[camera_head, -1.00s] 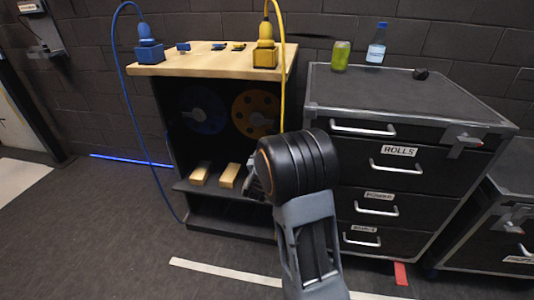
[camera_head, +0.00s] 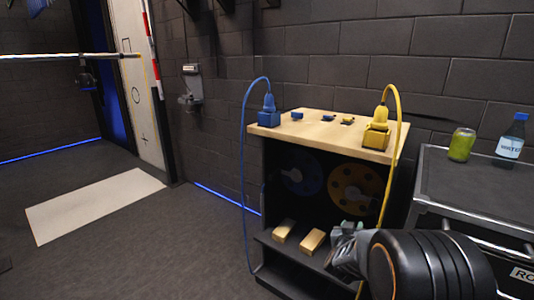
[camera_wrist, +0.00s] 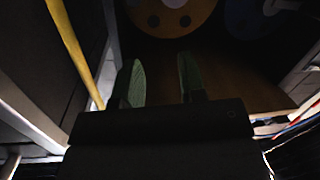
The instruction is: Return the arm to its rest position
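My arm reaches in from the lower right of the head view, in front of the wooden-topped cabinet (camera_head: 325,128). My gripper (camera_head: 343,233) is partly hidden by my own wrist there, near the cabinet's lower shelf. In the wrist view my gripper (camera_wrist: 160,82) shows two greenish fingertips spread apart with nothing between them. The yellow disc (camera_wrist: 172,12) lies beyond the fingers in that view. A yellow cable (camera_wrist: 75,48) runs past on the left, apart from the fingers.
A blue plug unit (camera_head: 268,115) and a yellow plug unit (camera_head: 377,132) stand on the cabinet top, with small blue and yellow pieces between. Two wooden blocks (camera_head: 312,240) lie on the shelf. A drawer cabinet (camera_head: 465,190) stands at right.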

